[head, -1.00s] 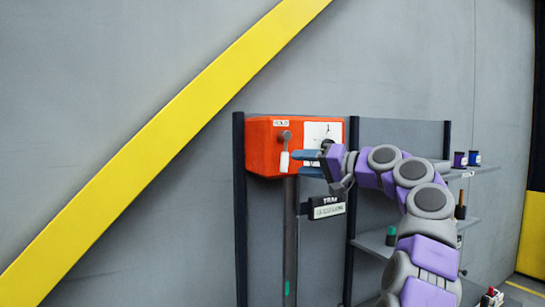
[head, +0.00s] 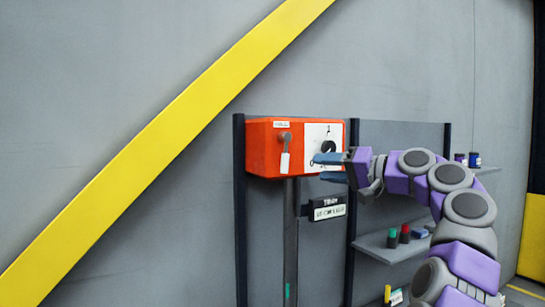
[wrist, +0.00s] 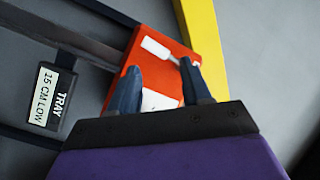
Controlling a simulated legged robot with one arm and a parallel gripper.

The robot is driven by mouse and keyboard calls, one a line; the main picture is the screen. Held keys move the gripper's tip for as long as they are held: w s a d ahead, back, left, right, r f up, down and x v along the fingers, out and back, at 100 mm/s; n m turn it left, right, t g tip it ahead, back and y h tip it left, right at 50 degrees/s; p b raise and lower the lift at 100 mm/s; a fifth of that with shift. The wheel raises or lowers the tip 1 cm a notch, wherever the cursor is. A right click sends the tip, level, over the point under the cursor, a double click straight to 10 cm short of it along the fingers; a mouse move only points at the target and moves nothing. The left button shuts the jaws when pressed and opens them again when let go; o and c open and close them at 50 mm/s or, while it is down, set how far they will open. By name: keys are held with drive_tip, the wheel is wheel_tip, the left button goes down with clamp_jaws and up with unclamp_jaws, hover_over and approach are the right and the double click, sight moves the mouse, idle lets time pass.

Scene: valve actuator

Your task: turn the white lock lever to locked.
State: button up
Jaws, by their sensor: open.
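The white lock lever (head: 285,162) hangs down from a grey pivot on the front of the orange box (head: 262,150). It also shows in the wrist view (wrist: 156,49), beyond my fingers. A white plate with a black knob (head: 327,147) sits to its right on the same face. My gripper (head: 319,168) is open and empty, its two blue fingers one above the other, to the right of the lever and apart from it. In the wrist view my gripper (wrist: 160,68) spreads in front of the orange box, and its fingers partly hide the white plate.
A black tray sign (head: 327,207) hangs below the box, close under my gripper. A grey vertical pole (head: 290,240) runs down from the box. Shelves (head: 385,246) with small containers stand at the right, partly behind my arm. The wall left of the box is open.

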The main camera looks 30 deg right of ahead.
drive_tip(key=v, duration=0.7)
drive_tip(key=shift+f, duration=0.2)
idle(0.4)
drive_tip(key=shift+a, duration=0.15)
drive_tip(key=shift+s+p, duration=0.1)
drive_tip(key=shift+p, duration=0.3)
drive_tip(key=p+v, duration=0.6)
drive_tip(key=v, duration=1.1)
drive_tip(key=shift+d+p, duration=0.25)
drive_tip(key=shift+p, duration=0.05)
drive_tip(key=shift+f, duration=0.1)
